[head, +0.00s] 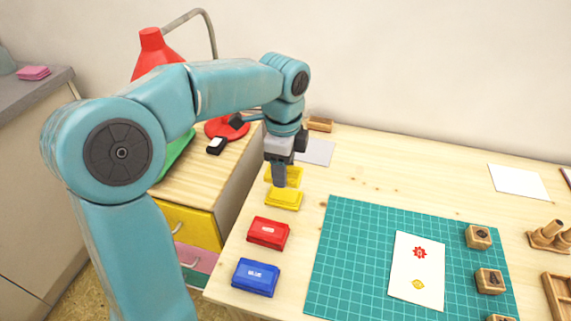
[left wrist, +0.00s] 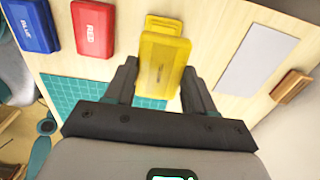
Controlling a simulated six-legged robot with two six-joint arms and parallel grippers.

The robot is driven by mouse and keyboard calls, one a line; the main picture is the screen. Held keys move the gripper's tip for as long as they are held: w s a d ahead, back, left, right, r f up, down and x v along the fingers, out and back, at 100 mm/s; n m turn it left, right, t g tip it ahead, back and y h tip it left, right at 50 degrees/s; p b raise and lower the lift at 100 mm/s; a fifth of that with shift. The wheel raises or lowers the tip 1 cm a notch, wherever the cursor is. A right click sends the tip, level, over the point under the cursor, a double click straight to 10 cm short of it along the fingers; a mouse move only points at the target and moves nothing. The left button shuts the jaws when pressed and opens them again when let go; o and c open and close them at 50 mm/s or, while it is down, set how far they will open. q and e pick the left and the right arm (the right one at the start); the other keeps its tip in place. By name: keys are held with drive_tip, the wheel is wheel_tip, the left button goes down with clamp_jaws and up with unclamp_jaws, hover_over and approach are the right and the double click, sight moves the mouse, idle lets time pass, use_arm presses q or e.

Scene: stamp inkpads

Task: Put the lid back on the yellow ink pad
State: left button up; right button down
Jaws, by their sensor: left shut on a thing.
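The yellow ink pad (head: 284,199) lies on the wooden table, in line with the red and blue pads. My left gripper (head: 279,184) points down and is shut on the yellow lid (head: 295,176), holding it above the table. In the left wrist view, the lid (left wrist: 162,62) sits between the two fingers (left wrist: 160,88). Another yellow surface, the pad (left wrist: 165,25), shows past the lid's far end, and the lid hides much of it. One finger covers part of the lid in the head view. I cannot tell the exact gap between lid and pad.
The red pad (head: 268,233) and blue pad (head: 255,277) lie nearer, close to the table's left edge. A green cutting mat (head: 345,250) with a stamped card (head: 418,275) and wooden stamps (head: 478,237) lies to the right. A grey-white sheet (head: 318,152) lies behind the gripper.

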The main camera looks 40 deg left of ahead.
sight(284, 195)
use_arm(q)
drive_tip(key=shift+s, duration=0.1)
drive_tip(key=shift+w, duration=0.2)
drive_tip(key=shift+s+f, duration=0.15)
drive_tip(key=shift+f, duration=0.4)
drive_tip(key=shift+f+b, duration=1.55)
drive_tip(key=shift+f, duration=0.75)
drive_tip(key=shift+p, duration=0.4)
drive_tip(key=shift+f, duration=0.5)
idle(0.4)
